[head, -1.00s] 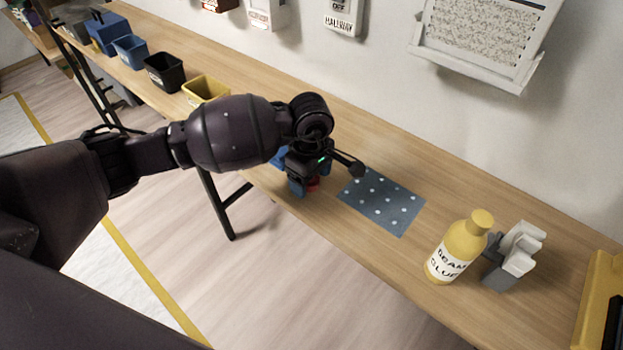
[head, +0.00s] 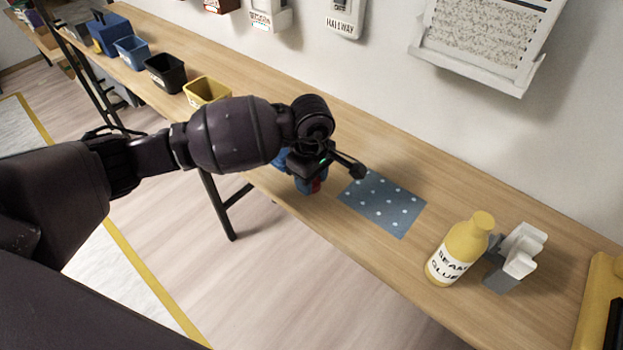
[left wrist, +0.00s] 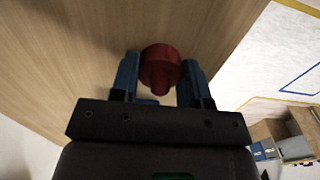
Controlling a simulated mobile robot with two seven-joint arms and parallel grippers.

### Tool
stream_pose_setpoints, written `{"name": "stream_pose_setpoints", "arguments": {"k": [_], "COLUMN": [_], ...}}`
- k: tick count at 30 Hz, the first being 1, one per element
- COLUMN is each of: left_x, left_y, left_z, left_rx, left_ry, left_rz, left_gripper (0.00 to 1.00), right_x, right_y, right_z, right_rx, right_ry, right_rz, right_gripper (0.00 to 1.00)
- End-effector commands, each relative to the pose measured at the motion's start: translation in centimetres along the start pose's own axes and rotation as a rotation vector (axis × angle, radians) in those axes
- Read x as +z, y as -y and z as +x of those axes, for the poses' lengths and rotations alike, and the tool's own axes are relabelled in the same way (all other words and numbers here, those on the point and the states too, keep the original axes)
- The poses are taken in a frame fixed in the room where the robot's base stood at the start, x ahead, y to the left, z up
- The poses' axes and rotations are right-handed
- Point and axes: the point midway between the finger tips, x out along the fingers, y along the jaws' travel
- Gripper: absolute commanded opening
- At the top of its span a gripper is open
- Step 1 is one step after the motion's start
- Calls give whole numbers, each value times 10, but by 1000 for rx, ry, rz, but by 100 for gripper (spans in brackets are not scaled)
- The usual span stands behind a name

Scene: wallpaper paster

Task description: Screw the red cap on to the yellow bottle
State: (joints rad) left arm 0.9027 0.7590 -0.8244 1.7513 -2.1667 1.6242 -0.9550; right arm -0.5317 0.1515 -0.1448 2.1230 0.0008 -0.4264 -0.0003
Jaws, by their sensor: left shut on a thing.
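The red cap (left wrist: 160,66) is between the two blue fingers of my left gripper (left wrist: 158,80) in the left wrist view. The gripper is shut on it. In the head view the left gripper (head: 311,184) is over the near edge of the bench, left of the dotted mat, and only a sliver of red shows there. My right gripper is not in view.
A blue dotted mat (head: 382,204) lies between gripper and bottle. A grey and white holder (head: 516,256) stands just right of the bottle. Several bins, such as the yellow bin (head: 207,90), line the bench at left. A yellow object (head: 600,300) is at far right.

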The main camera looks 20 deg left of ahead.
Motion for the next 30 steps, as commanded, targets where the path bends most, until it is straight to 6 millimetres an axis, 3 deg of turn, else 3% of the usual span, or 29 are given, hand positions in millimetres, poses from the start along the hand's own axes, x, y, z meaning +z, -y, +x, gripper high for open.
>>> {"name": "stream_pose_setpoints", "arguments": {"k": [8,21,30], "left_x": [0,0,0], "left_y": [-1,-1,0], "left_z": [-28,-138,-188], "left_rx": [7,8,3], "left_ry": [-3,-3,-1], "left_rz": [0,0,0], "left_gripper": [20,20,20], "right_x": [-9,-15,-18], "right_y": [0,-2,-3], "right_z": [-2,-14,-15], "right_rx": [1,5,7], "right_ry": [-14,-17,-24], "right_rz": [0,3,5], "right_gripper": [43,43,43]}}
